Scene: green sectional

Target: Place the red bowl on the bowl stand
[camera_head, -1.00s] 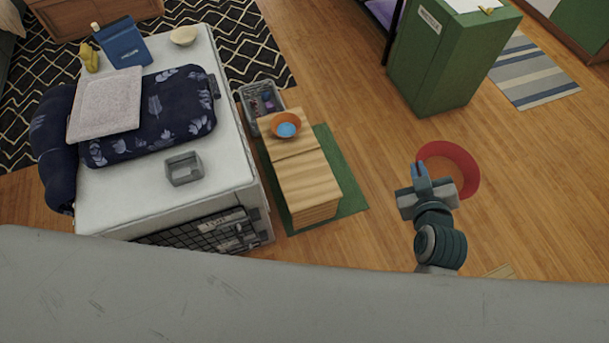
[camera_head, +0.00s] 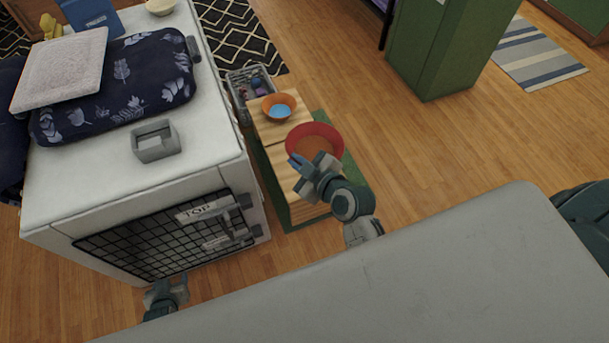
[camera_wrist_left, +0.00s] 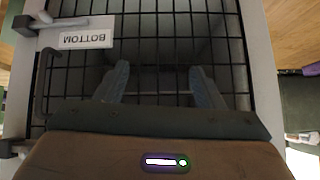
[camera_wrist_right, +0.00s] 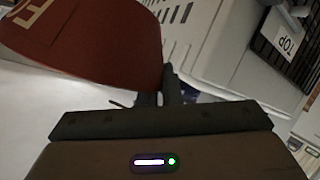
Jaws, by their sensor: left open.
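The red bowl (camera_head: 315,130) is in my right gripper (camera_head: 297,162), which is shut on its rim. In the head view the bowl overlaps the near part of the light wooden bowl stand (camera_head: 294,186); I cannot tell if it touches it. An orange bowl (camera_head: 278,98) with something blue inside sits at the stand's far end. In the right wrist view the red bowl (camera_wrist_right: 95,45) fills the upper left, at the fingers. My left gripper (camera_head: 163,284) is open and empty in front of the crate's wire door (camera_wrist_left: 160,25), low in the head view.
The white pet crate (camera_head: 90,195) stands left of the stand, with a cushion (camera_head: 130,95) and a grey tray (camera_head: 156,140) on top. A grey basket (camera_head: 238,84) is behind the stand. A green cabinet (camera_head: 440,50) stands beyond open wood floor.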

